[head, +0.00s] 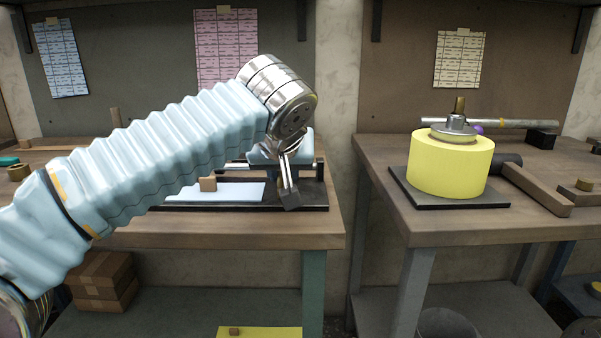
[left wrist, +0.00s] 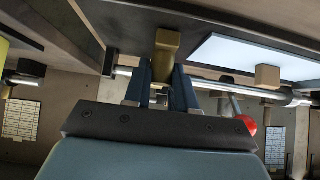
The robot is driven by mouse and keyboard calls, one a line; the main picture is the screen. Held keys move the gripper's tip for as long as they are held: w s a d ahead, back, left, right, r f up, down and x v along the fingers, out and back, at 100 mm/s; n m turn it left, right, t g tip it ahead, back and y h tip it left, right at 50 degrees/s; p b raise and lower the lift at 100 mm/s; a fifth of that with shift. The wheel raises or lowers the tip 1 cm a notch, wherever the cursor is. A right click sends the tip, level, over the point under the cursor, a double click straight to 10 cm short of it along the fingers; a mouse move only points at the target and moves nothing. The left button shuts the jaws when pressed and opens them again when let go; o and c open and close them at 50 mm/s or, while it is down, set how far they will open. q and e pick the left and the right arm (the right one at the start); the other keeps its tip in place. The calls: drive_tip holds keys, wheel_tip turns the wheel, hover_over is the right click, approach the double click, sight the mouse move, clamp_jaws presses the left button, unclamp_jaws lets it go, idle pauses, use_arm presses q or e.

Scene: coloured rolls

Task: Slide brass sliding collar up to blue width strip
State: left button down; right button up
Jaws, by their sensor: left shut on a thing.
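The brass sliding collar (left wrist: 167,46) shows in the left wrist view as a brass block at a silver rail (left wrist: 208,84). My left gripper (left wrist: 164,84) is shut on it, one dark blue finger on each side. In the head view the strip (head: 235,192) lies flat on the left bench, left of my left gripper (head: 286,172). There the gripper hides the collar. My right gripper is not in view.
A small wooden block (head: 208,184) is at the strip. A red ball knob (left wrist: 246,125) on a lever shows near the gripper in the left wrist view. A yellow roll (head: 450,165) stands on a dark plate on the right bench (head: 470,222). A gap separates the benches.

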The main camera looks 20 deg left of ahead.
use_arm(q)
drive_tip(key=shift+s+a, duration=0.25)
drive_tip(key=shift+a, duration=0.65)
drive_tip(key=c, duration=1)
unclamp_jaws()
drive_tip(key=shift+o, duration=0.2)
drive_tip(key=p+v, duration=0.2)
drive_tip(key=v, duration=1.1)
drive_tip(key=shift+s+d+r+p, duration=0.15)
drive_tip(key=shift+s+r+p, duration=0.1)
drive_tip(key=shift+r+p, duration=0.05)
